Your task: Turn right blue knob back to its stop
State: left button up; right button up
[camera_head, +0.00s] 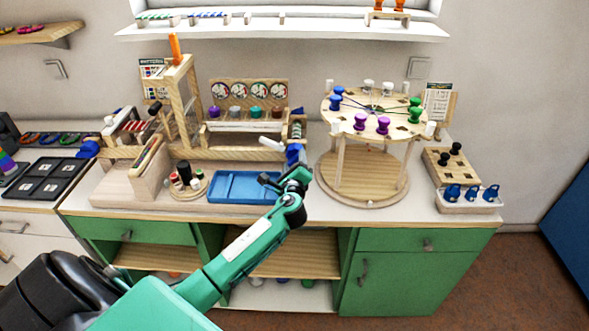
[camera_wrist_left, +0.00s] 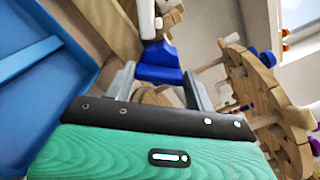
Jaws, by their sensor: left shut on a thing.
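The right blue knob (camera_head: 292,154) sits at the right end of the wooden bead board (camera_head: 240,148). In the left wrist view the blue knob (camera_wrist_left: 158,66) is a wedge-like block below a white part. My left gripper (camera_head: 297,170) reaches it from the front. In the left wrist view its grey fingers (camera_wrist_left: 160,80) stand on both sides of the knob, shut on it. The fingers and the arm partly hide the knob in the head view. Another blue knob (camera_head: 88,148) is at the left end of the board. My right gripper is in neither view.
A blue tray (camera_head: 240,198) lies on the counter left of my left gripper. A round two-level wooden stand (camera_head: 362,178) with coloured pegs is close on the right. A small round holder (camera_head: 187,190) stands left of the tray. A peg block (camera_head: 455,178) is at the far right.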

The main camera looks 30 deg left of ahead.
pick_arm(q)
jog(key=n+b, duration=0.2)
jog(key=n, duration=0.2)
jog(key=shift+f+n+b, duration=0.25)
jog(key=shift+n+b, duration=0.05)
jog(key=shift+b, duration=0.1)
jog(key=shift+n+b, duration=1)
jog(key=shift+n, duration=0.8)
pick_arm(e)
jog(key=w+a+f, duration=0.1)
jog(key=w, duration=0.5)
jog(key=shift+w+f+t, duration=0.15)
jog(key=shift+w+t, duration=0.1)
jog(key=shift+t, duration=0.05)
pick_arm(q)
jog(key=shift+r, duration=0.1)
jog(key=o, duration=1)
jog(key=shift+a, duration=0.1)
jog(key=shift+s, duration=0.15)
jog(key=shift+s+d, duration=0.25)
jog(key=b+v, duration=0.1)
jog(key=v, duration=1.2)
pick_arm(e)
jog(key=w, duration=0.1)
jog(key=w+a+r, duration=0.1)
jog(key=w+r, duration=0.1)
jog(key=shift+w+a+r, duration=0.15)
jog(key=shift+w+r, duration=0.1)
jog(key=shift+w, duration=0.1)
